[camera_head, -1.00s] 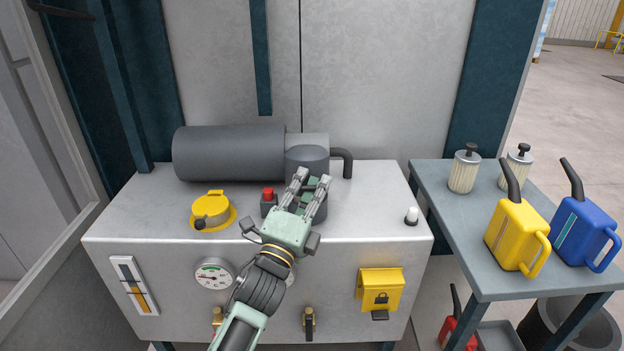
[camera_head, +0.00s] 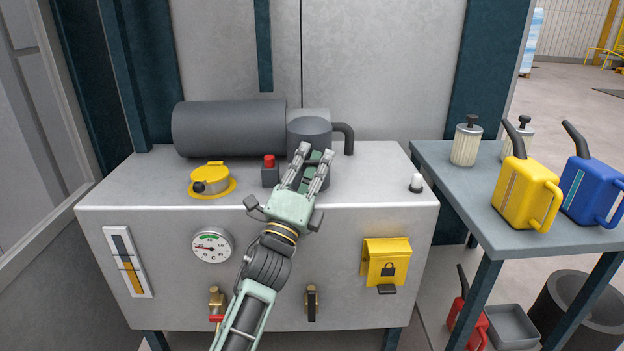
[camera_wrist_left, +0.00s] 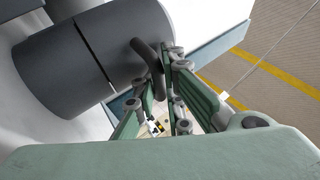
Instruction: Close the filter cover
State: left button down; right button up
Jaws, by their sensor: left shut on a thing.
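The filter housing (camera_head: 309,132) is a dark grey upright cylinder on the machine's top; its cover looks seated on it. The wrist view also shows the housing (camera_wrist_left: 75,62), with a seam around it. My left gripper (camera_head: 315,152) is in front of the housing, fingers pointing up at it. In the wrist view its fingers (camera_wrist_left: 160,92) are around a dark rounded bar (camera_wrist_left: 147,60) beside the cylinder, which appears to be the cover's handle. The fingers hide part of the housing front. My right gripper is out of view.
A red button (camera_head: 269,161) and a yellow cap (camera_head: 210,176) stand left of the gripper. A dark horizontal cylinder (camera_head: 228,129) lies behind. A side table (camera_head: 440,180) at right holds filters and cans. The machine top's right part is clear except for a white knob (camera_head: 416,182).

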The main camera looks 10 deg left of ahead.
pick_arm(q)
jog(key=shift+d+f+b, duration=0.25)
jog(key=shift+f+b, duration=0.15)
jog(key=shift+f, duration=0.35)
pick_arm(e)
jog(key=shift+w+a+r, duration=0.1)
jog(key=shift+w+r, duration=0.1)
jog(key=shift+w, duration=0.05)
pick_arm(q)
jog(key=c, duration=2.2)
grip_release()
jog(key=shift+s+a, duration=0.1)
jog(key=shift+o, duration=0.2)
jog(key=shift+s+r, duration=0.2)
jog(key=shift+r, duration=0.1)
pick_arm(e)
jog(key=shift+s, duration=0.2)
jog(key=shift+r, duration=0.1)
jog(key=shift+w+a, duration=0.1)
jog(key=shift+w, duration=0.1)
pick_arm(q)
jog(key=v, duration=1.2)
jog(key=shift+a, duration=0.2)
